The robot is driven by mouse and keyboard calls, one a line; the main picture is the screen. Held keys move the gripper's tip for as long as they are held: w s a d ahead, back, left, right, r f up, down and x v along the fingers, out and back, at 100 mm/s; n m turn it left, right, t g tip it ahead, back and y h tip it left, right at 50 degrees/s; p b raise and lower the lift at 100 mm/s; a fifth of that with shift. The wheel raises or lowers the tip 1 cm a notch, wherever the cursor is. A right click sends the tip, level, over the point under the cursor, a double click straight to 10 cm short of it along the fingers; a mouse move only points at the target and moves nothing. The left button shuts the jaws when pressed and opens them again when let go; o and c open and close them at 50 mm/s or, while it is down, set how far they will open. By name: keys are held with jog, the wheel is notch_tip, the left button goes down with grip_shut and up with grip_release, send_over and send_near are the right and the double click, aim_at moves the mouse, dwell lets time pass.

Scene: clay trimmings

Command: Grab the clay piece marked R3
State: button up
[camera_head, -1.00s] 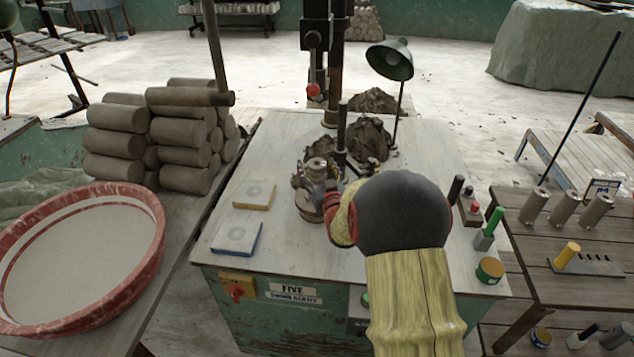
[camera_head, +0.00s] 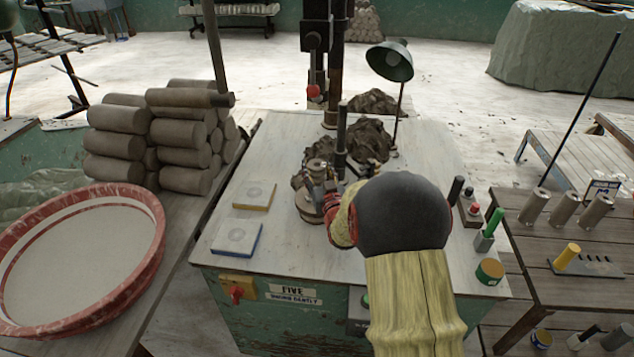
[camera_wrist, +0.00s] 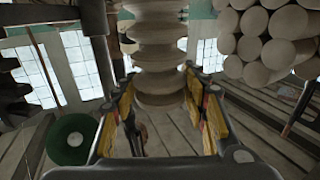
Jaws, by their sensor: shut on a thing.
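A pale, ribbed clay piece (camera_wrist: 158,55) stands between the yellow-padded fingers of my gripper (camera_wrist: 162,115) in the wrist view. The fingers are shut on its lower part. In the head view, the clay piece (camera_head: 318,168) is upright over a round base (camera_head: 308,206) on the worktable, and my gripper (camera_head: 322,192) reaches it from the right. My dark, rounded wrist and yellow-sleeved arm hide part of this area. No R3 mark on the piece is legible in either view, and I cannot tell whether it touches the base.
Dark clay heaps (camera_head: 370,140) and a vertical post (camera_head: 341,140) stand close behind. A green lamp (camera_head: 390,62) is behind them. Two flat blocks (camera_head: 238,238) lie left on the worktable. Stacked clay cylinders (camera_head: 185,130) and a red-rimmed basin (camera_head: 150,255) are farther left.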

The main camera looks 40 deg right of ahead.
grip_shut()
jog(key=shift+r, duration=0.25)
